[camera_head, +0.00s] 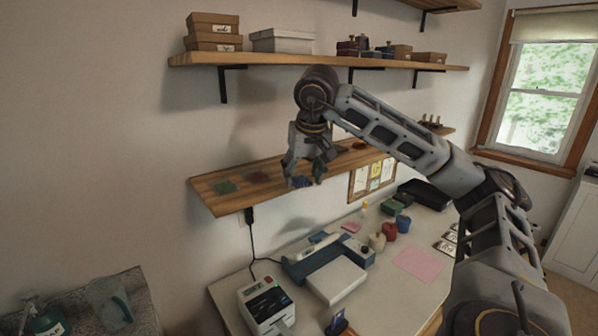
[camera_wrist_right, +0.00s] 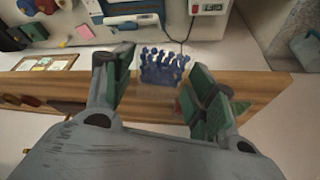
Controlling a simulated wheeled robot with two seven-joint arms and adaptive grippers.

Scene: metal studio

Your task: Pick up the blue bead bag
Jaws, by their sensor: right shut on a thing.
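The blue bead bag (camera_head: 302,182) is at the fingertips of my right gripper (camera_head: 303,175), in front of the lower wall shelf (camera_head: 215,200) in the head view. In the right wrist view the bag (camera_wrist_right: 163,68) is a cluster of dark blue beads with a faint clear part below it. It sits between the two green-padded fingers of my right gripper (camera_wrist_right: 160,85), which is shut on it. The bag overlaps the shelf edge in this view, and I cannot tell how far it is from the wood. My left gripper is not in view.
A green bag (camera_head: 226,187) and reddish bags lie on the lower shelf. The upper shelf (camera_head: 330,59) holds boxes above my arm. Below, the desk (camera_head: 385,300) carries a label printer (camera_head: 266,305), a blue-grey machine (camera_head: 330,268) and small pots.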

